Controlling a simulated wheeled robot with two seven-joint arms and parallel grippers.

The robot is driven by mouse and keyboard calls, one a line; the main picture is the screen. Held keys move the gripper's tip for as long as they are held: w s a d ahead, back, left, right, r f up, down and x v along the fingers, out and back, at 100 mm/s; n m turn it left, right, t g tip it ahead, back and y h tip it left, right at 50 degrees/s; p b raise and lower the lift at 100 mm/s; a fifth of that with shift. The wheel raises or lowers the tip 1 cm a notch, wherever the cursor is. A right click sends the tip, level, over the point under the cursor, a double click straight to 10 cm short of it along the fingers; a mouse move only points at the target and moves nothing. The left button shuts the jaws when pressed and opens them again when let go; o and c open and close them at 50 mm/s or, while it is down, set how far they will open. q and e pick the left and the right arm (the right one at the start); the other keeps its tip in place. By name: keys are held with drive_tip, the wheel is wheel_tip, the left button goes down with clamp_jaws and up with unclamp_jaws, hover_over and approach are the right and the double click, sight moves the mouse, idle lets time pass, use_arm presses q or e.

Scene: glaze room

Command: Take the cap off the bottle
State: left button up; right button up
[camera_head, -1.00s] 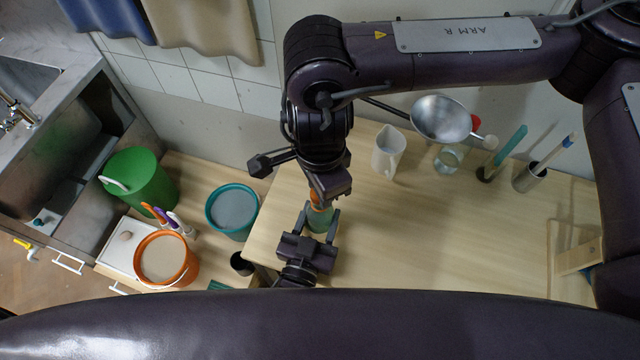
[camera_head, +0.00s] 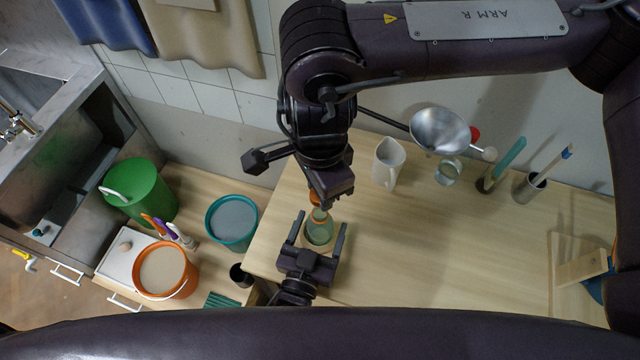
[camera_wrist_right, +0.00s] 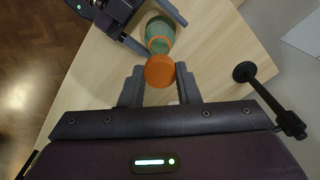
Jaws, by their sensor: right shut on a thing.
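The bottle (camera_head: 319,232) is translucent green and stands near the left end of the wooden table. It also shows in the right wrist view (camera_wrist_right: 161,29), with orange at its near end. The orange cap (camera_wrist_right: 159,71) is between the fingers of my right gripper (camera_wrist_right: 160,84), which is shut on it; in the head view the cap (camera_head: 315,198) is above the bottle's neck. I cannot tell whether cap and neck still touch. My left gripper (camera_head: 320,219) is open, its fingers on both sides of the bottle with gaps.
A white pitcher (camera_head: 388,165), a metal bowl (camera_head: 440,131), a glass jar (camera_head: 447,172) and holders with tools (camera_head: 529,187) stand along the back. A wooden stand (camera_head: 580,262) is at the right. Buckets, one teal (camera_head: 232,222), are left on a lower surface. The table's middle is clear.

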sight(320, 225)
use_arm(q)
drive_tip(key=b+v, duration=0.3)
drive_tip(key=v, duration=0.7)
drive_tip(key=shift+s+a+f, duration=0.1)
drive_tip(key=shift+s, duration=0.25)
drive_tip(key=shift+s+a+b, duration=0.2)
drive_tip(key=shift+s+b, duration=0.1)
drive_tip(key=shift+s, duration=0.3)
use_arm(e)
drive_tip(key=shift+f, duration=1.85)
